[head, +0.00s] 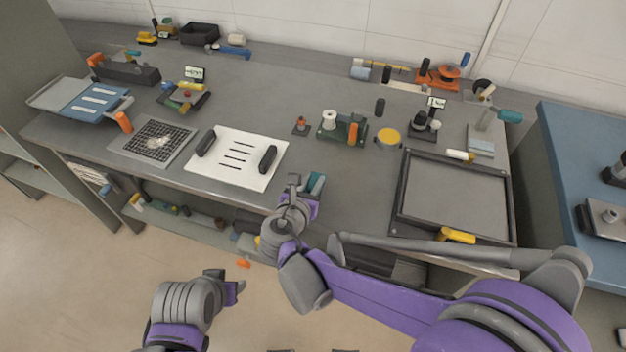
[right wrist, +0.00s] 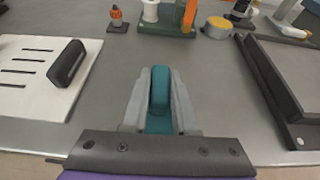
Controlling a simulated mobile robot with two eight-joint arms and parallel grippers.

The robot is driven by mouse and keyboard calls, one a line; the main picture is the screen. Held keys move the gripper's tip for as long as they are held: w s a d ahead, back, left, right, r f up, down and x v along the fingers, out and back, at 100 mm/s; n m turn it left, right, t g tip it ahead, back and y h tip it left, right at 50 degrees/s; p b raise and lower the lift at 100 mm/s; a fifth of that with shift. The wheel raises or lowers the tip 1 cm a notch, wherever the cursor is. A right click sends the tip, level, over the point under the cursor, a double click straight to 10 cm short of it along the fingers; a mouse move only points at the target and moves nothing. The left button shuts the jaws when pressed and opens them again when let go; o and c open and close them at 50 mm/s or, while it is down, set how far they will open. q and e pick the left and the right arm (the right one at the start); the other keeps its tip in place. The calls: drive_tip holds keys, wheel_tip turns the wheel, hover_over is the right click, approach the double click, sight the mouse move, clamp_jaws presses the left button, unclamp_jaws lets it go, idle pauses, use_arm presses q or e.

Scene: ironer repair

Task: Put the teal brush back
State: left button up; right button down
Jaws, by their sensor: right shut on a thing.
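A teal handle, which looks like the teal brush, shows in the right wrist view (right wrist: 159,90) between my right gripper's fingers (right wrist: 160,100). In the head view the teal piece (head: 316,184) shows at my right gripper (head: 305,188), above the front part of the bench. The right gripper is shut on it. The brush's far end is hidden. My left gripper (head: 234,289) is low, in front of the bench over the floor; its finger gap is not clear. Another teal-handled tool (head: 509,116) stands at the bench's right end by a grey block.
A white plate with black handles (head: 240,158) lies left of the right gripper. A dark-framed tray (head: 402,190) lies to the right. A green fixture with a white spool (head: 330,121) and a yellow-topped round tin (head: 388,138) stand behind. Bare bench lies between them.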

drive_tip(key=shift+f+b, duration=0.4)
drive_tip(key=shift+f, duration=0.15)
drive_tip(key=c, duration=0.6)
unclamp_jaws()
drive_tip(key=v, duration=1.1)
drive_tip(key=s+d+m+g+p, duration=0.3)
drive_tip(key=d+m+g+p, duration=0.15)
drive_tip(key=d+m, duration=0.9)
drive_tip(key=s+d+m+g+y+p, duration=0.1)
drive_tip(key=s+d+m+y, duration=0.1)
drive_tip(key=s+m, duration=0.3)
drive_tip(key=s+d+r+m+g+y+p, duration=0.1)
drive_tip(key=s+d+m, duration=0.3)
drive_tip(key=m, duration=1)
drive_tip(key=shift+s+d+g+y+p, duration=0.4)
drive_tip(key=shift+d+g+y+p, duration=0.15)
drive_tip(key=shift+d+y+p, duration=0.15)
